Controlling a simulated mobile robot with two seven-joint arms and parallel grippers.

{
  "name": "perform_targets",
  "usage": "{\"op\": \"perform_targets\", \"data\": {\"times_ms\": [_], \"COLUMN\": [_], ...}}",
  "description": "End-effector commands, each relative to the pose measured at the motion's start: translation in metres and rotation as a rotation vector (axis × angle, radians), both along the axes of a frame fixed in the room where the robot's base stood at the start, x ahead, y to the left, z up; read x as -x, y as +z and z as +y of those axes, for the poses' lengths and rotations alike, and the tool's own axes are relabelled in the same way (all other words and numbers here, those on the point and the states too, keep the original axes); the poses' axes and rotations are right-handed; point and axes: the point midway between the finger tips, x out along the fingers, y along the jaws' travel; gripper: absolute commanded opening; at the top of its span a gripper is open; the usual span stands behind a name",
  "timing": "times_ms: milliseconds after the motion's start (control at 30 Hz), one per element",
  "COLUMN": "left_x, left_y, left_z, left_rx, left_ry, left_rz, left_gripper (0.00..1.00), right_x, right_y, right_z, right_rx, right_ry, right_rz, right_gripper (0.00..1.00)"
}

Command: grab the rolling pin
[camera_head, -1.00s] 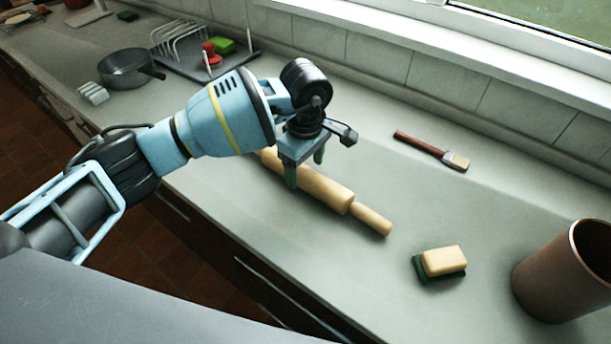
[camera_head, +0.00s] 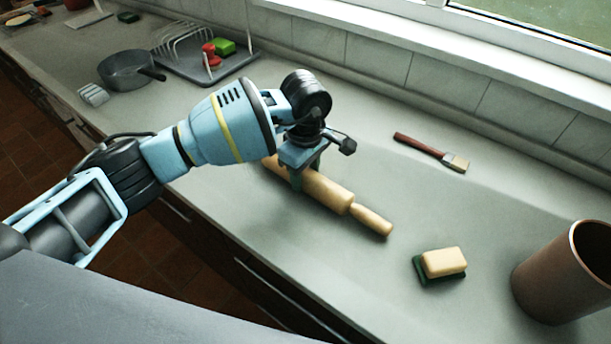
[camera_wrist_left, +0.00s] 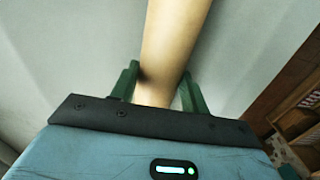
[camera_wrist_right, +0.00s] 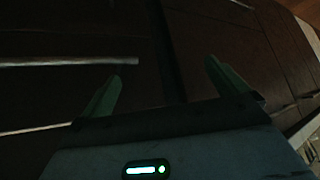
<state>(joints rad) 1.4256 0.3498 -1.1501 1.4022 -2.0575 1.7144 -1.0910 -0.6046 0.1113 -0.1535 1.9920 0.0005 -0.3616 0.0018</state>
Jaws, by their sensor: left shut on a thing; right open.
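The wooden rolling pin (camera_head: 328,191) lies on the grey counter, one handle pointing to the lower right in the head view. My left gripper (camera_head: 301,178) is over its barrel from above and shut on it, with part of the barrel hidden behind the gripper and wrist. In the left wrist view the pin (camera_wrist_left: 172,45) runs up between the two green fingers (camera_wrist_left: 158,88). My right gripper (camera_wrist_right: 160,85) shows only in the right wrist view, open and empty, in front of dark cabinet fronts.
A brush (camera_head: 432,151) lies behind the pin. A sponge (camera_head: 443,263) and a brown pot (camera_head: 553,280) stand to the right. A saucepan (camera_head: 126,72) and a dish rack (camera_head: 205,68) are at the back left. The counter's front edge runs close to the pin.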

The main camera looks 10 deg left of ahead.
Motion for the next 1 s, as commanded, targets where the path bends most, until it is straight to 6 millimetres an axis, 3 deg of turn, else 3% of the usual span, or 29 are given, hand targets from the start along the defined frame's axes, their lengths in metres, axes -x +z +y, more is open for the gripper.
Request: {"op": "perform_targets", "data": {"times_ms": [233, 700, 1000], "left_x": [-0.001, -0.001, 0.000], "left_y": [0.016, 0.092, 0.101], "left_z": [0.000, 0.000, 0.000], "left_rx": [0.002, 0.002, 0.000], "left_ry": [-0.001, 0.000, -0.001], "left_rz": [-0.006, -0.004, -0.001], "left_gripper": [0.09, 0.09, 0.09], "right_x": [0.001, 0.004, 0.003], "right_y": [-0.001, -0.006, -0.005], "right_z": [0.000, 0.000, 0.000], "right_rx": [0.000, 0.001, 0.000], "right_ry": [0.000, 0.001, 0.000], "right_rz": [0.002, 0.011, 0.008], "right_gripper": [0.98, 0.98, 0.98]}}
